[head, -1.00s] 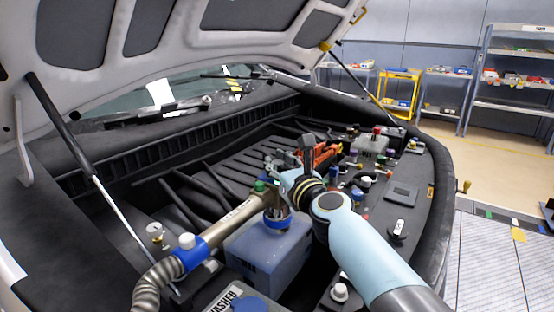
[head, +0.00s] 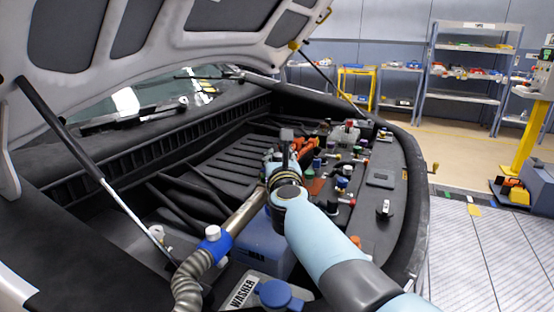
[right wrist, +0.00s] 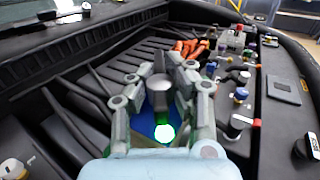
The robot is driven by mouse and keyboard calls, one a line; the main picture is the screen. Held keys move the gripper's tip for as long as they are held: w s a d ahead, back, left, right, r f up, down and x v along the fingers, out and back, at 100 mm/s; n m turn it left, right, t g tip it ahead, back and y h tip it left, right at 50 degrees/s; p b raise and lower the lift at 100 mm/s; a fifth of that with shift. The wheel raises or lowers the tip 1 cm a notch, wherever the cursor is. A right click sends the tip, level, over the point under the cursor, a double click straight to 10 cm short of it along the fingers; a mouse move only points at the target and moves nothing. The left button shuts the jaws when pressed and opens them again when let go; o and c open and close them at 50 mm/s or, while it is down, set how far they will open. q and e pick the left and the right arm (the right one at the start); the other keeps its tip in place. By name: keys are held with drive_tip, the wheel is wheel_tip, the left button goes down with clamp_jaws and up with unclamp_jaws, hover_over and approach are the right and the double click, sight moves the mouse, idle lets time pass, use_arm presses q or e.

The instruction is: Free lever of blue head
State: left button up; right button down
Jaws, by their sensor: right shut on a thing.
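My right gripper (right wrist: 160,92) is shut on an upright grey lever with a round top (right wrist: 159,82), between its fingers. The blue head (right wrist: 143,124) shows below the fingers as a blue rim with a bright green light (right wrist: 164,133). In the head view my right gripper (head: 277,163) covers most of the head, and a dark post (head: 287,146) sticks up above it. A metal pipe (head: 245,213) with a blue collar (head: 214,243) and a ribbed hose (head: 187,283) runs to the head over the blue-grey tank (head: 258,243). My left gripper is out of view.
A washer tank with a blue cap (head: 275,293) stands in front. The orange cables (head: 305,146) lie behind the gripper, and several small caps and fittings line the right ledge (head: 378,205). The raised hood (head: 150,35) and its strut (head: 75,150) bound the space above and left.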

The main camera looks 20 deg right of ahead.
drive_tip(key=shift+a+f+h, duration=0.1)
drive_tip(key=shift+h, duration=0.2)
drive_tip(key=c, duration=1.1)
unclamp_jaws()
drive_tip(key=shift+s, duration=0.1)
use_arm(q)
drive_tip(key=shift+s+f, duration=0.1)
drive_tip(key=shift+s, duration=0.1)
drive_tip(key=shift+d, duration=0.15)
